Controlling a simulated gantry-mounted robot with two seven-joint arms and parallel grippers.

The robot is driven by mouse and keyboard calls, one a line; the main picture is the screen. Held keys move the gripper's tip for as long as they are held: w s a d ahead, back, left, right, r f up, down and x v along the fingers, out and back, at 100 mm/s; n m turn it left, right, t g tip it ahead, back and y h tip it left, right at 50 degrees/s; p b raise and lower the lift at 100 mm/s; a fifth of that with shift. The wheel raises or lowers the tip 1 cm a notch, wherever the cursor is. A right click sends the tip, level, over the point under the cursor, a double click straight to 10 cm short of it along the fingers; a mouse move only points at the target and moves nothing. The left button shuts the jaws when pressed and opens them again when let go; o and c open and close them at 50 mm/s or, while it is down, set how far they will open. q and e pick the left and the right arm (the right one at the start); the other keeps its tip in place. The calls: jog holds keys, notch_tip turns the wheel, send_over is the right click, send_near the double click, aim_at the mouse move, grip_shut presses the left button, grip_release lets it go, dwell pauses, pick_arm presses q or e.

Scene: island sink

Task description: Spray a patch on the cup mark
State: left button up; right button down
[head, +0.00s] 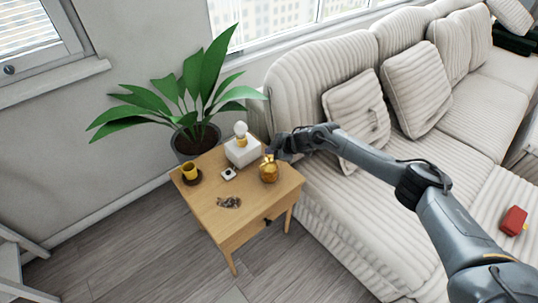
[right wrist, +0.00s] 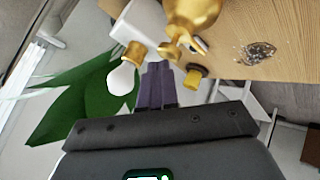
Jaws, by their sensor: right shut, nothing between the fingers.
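A dark, mottled cup mark (head: 229,202) lies on the front part of the wooden side table (head: 252,201); it also shows in the right wrist view (right wrist: 257,52). A round golden spray bottle (head: 269,171) stands upright on the table's right side. In the right wrist view the bottle (right wrist: 192,18) is cut off by the top edge. My right gripper (head: 272,154) is beside the top of the bottle, on its far side. Its fingers (right wrist: 158,68) are together and empty; whether they touch the bottle I cannot tell. My left gripper is out of view.
A white lamp with a bare bulb (head: 240,130) stands behind the bottle, close to my fingers. A plant (head: 195,143) stands behind; the sofa (head: 345,215) is on the right.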

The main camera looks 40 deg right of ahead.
aim_at(271, 156)
jog(key=shift+f, duration=0.3)
dwell(0.4)
jog(key=shift+r+p, duration=0.45)
jog(key=shift+p, duration=0.2)
jog(key=shift+r, duration=0.1)
jog(key=shift+r+p, duration=0.6)
jog(key=shift+p, duration=0.05)
notch_tip(271, 156, up, 5)
jog(key=p, duration=0.4)
jog(key=shift+f, duration=0.15)
